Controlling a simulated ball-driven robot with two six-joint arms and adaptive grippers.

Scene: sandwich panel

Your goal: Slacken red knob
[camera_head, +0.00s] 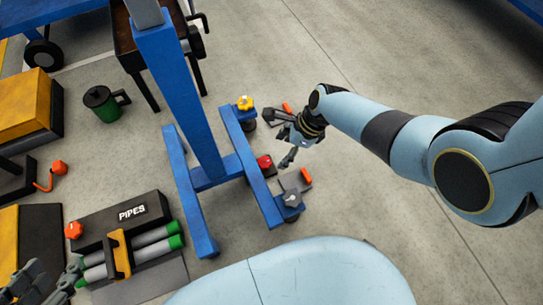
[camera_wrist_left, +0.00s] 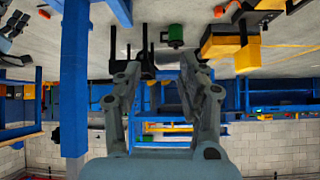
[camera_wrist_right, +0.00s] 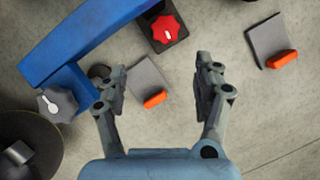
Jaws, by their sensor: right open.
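The red knob (camera_head: 265,161) sits on a small dark block beside the blue stand's foot rail. In the right wrist view the red knob (camera_wrist_right: 167,29) is lobed, with a white mark on top, at the upper middle beyond my fingers. My right gripper (camera_head: 283,145) is just right of the knob in the head view, apart from it. In the right wrist view its fingers (camera_wrist_right: 161,70) are spread with nothing between them. My left gripper (camera_head: 52,282) is at the lower left of the head view, far from the knob. Its fingers (camera_wrist_left: 160,72) are apart and empty.
The blue stand (camera_head: 187,95) carries a yellow knob (camera_head: 244,102) and a grey knob (camera_head: 291,200). Grey wedges with orange ends (camera_wrist_right: 155,99) lie on the floor near the rail. A pipes box (camera_head: 130,212) is at the lower left.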

